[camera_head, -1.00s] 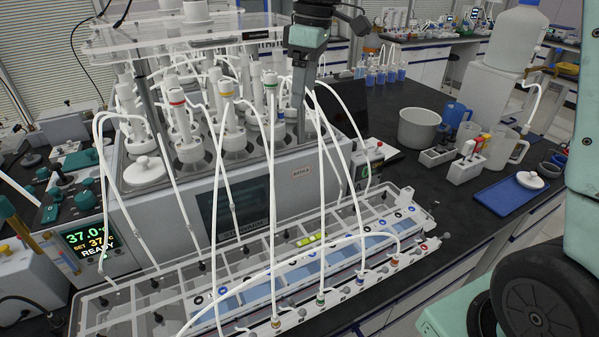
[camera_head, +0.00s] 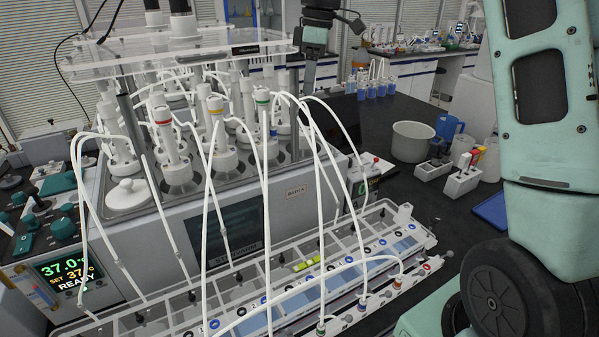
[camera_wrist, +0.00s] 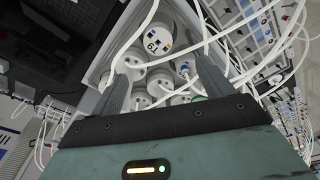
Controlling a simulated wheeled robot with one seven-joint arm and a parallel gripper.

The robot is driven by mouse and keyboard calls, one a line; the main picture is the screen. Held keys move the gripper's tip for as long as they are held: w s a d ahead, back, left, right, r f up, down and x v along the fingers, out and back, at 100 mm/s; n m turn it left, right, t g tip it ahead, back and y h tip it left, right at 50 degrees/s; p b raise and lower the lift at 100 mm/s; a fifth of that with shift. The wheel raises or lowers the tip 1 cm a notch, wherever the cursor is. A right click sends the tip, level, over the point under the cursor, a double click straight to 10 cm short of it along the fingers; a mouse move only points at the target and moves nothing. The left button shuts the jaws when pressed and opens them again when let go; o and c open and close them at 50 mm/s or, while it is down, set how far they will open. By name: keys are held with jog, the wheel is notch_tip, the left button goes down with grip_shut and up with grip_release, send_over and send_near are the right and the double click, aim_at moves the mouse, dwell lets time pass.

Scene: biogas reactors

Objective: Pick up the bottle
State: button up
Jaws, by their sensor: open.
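Several bottles with white caps and tubes stand in a grey water bath (camera_head: 120,195). Nearer ones include a red-ringed bottle (camera_head: 172,160), a yellow-ringed bottle (camera_head: 219,140) and a green-ringed bottle (camera_head: 263,125). I cannot tell which one the task means. My gripper (camera_head: 309,72) is at the bath's back right corner in the head view, partly hidden by the bath's cover. In the wrist view my gripper (camera_wrist: 157,64) has its two dark fingers spread, with white bottle tops, one a numbered white cap (camera_wrist: 158,40), seen between and beyond them. Nothing is held.
A clear cover plate (camera_head: 180,55) spans above the bottles. White tubes run down to a long clear tray (camera_head: 330,255) in front. A grey pot (camera_head: 412,142), a blue jug (camera_head: 449,127) and small racks (camera_head: 462,180) stand on the dark bench to the right.

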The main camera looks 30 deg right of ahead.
jog(key=p, duration=0.2)
send_near(303, 133)
jog(key=f, duration=0.2)
jog(key=w+f, duration=0.1)
jog(key=f, duration=0.2)
jog(key=shift+w+a+f, duration=0.15)
jog(key=shift+f, duration=0.05)
jog(key=shift+w+f+p, duration=0.2)
jog(key=shift+f+p, duration=1.3)
jog(key=shift+f, duration=1.15)
grip_shut()
